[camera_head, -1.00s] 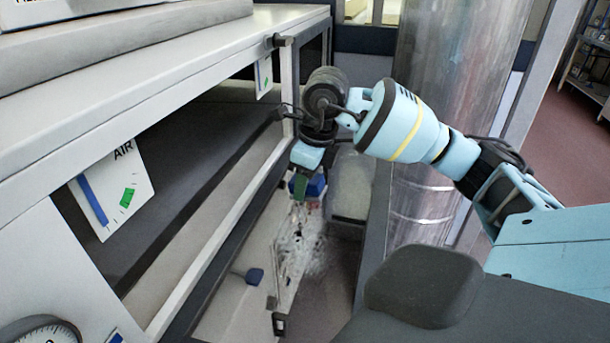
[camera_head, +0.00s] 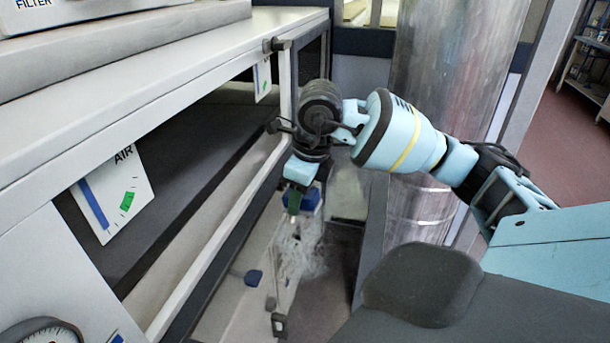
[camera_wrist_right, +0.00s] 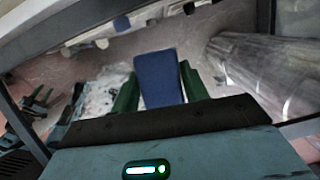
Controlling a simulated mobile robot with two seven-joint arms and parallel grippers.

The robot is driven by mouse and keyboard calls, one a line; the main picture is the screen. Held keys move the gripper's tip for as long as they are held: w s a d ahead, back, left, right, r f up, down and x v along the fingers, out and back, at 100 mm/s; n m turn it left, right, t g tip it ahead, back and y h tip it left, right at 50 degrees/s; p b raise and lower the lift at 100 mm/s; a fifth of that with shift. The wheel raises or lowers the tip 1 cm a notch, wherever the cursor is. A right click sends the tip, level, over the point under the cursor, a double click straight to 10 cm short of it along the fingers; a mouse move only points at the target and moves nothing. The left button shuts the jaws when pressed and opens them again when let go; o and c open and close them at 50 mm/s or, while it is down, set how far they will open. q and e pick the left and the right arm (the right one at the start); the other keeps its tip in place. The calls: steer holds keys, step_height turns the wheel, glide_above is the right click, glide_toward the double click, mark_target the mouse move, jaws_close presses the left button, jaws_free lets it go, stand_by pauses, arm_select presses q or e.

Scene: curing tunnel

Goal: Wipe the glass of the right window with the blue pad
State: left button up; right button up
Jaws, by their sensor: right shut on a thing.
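My right gripper (camera_head: 302,201) reaches down beside the front of the tunnel. Its green fingers are shut on the blue pad (camera_head: 311,198). In the right wrist view the pad (camera_wrist_right: 160,80) stands between the two green fingers (camera_wrist_right: 158,88). Below it in the head view is a glass pane (camera_head: 296,252) with whitish smears, which I take for the right window. Smeared glass also shows left of the pad in the right wrist view (camera_wrist_right: 94,102). I cannot tell whether the pad touches the glass.
A blue knob (camera_head: 253,278) sits left of the smeared pane. The white tunnel frame (camera_head: 215,245) runs along the left, with an AIR gauge card (camera_head: 113,193). A shiny metal column (camera_head: 435,110) stands behind my right arm.

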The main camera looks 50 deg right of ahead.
mark_target(286, 235)
arm_select(q)
steer(key=shift+r, duration=0.1)
arm_select(e)
steer(key=shift+s+a, duration=0.1)
steer(key=shift+a, duration=0.15)
steer(key=shift+s+a, duration=0.3)
steer(key=shift+a, duration=0.25)
arm_select(q)
steer(key=shift+w+r+p, duration=0.4)
steer(key=shift+w+r, duration=0.15)
steer(key=shift+w, duration=0.1)
arm_select(e)
steer(key=shift+s+a+f, duration=0.1)
steer(key=shift+s+a, duration=0.2)
steer(key=shift+a, duration=0.2)
steer(key=shift+s+a+f, duration=0.1)
steer(key=shift+s+a, duration=0.15)
steer(key=shift+a, duration=0.25)
steer(key=shift+a, duration=0.1)
